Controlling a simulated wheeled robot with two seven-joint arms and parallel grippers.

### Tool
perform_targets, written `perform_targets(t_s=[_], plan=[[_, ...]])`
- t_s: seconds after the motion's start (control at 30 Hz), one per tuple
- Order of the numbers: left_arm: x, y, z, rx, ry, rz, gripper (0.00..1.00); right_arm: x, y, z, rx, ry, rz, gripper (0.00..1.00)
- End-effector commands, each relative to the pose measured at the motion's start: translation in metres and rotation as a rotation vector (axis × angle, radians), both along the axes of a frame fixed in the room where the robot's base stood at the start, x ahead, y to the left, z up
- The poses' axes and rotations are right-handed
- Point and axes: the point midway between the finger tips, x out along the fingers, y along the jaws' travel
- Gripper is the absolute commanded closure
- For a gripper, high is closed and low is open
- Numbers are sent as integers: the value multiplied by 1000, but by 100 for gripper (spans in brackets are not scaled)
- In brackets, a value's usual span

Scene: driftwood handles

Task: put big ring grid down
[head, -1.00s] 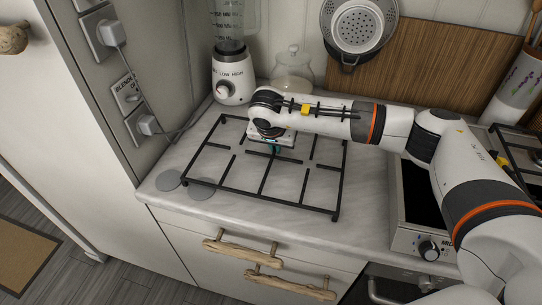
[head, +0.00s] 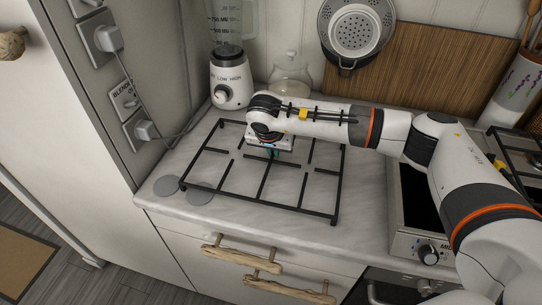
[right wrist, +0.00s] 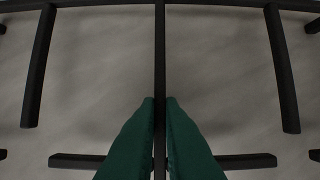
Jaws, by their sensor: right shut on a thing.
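The big ring grid (head: 262,181) is a black metal frame with inward bars. It lies over the pale marbled counter left of the stove; whether it touches the counter everywhere I cannot tell. My right gripper (head: 272,153) points down at the grid's back middle part, mostly hidden under my wrist. In the right wrist view its green fingertips (right wrist: 160,105) are shut on a thin bar of the grid (right wrist: 160,50), one on each side. My left gripper is not in view.
A blender (head: 231,78) and a glass jar (head: 291,72) stand behind the grid. Two grey discs (head: 166,186) lie at the counter's left front edge, by the grid's corner. The stove (head: 420,225) is to the right. A wooden board (head: 440,65) leans on the wall.

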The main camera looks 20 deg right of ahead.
Motion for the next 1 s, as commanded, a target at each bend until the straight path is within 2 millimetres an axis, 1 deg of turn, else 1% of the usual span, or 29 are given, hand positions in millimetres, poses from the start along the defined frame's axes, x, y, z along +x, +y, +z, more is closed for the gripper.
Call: perform_targets(t_s=[0.17, 0.4, 0.5, 0.6, 0.73, 1.0], plan=[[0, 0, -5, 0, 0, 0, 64, 2, 0, 17, 1, -7, 0, 100], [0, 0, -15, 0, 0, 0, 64, 2, 0, 63, 2, -7, 0, 100], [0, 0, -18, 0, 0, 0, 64, 1, 0, 79, 1, -6, 1, 100], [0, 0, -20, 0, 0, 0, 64, 1, 0, 92, 1, -6, 0, 100], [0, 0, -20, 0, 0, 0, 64, 0, 0, 100, 1, -3, 0, 100], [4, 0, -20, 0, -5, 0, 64, 0, 0, 101, 1, -2, 1, 100]])
